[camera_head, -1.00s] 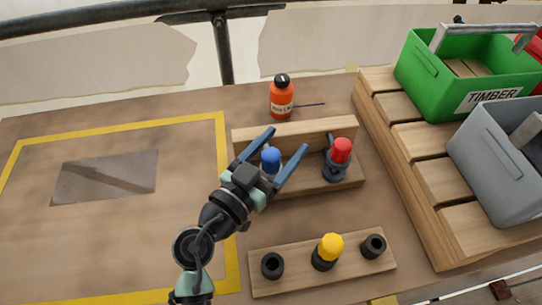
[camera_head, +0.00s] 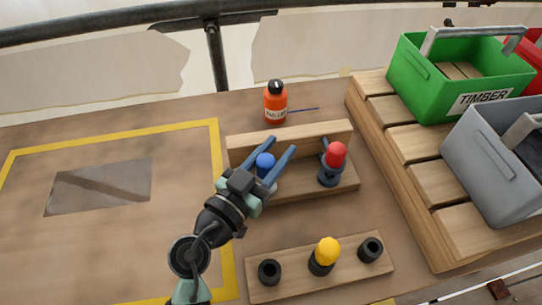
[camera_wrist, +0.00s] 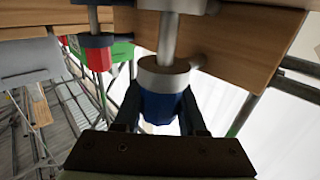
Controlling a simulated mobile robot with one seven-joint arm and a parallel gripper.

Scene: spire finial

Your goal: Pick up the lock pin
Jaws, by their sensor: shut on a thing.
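A pin with a blue head (camera_head: 265,161) stands at the left of the wooden rack (camera_head: 344,183); I take it as the lock pin. My gripper (camera_head: 282,145) is shut on it, one finger on each side of the blue head. In the wrist view the blue head (camera_wrist: 160,106) sits between the fingers, with a grey collar and a metal shaft. I cannot tell whether it is still fully seated. A red-headed pin (camera_head: 336,155) stands in a dark holder at the rack's right.
A front wooden block (camera_head: 345,255) holds a yellow-headed piece (camera_head: 327,250) between two black sockets. An orange bottle (camera_head: 276,103) stands behind the rack. Green (camera_head: 425,85) and grey (camera_head: 480,150) crates sit on slats at right. The yellow-outlined area at left is mostly clear.

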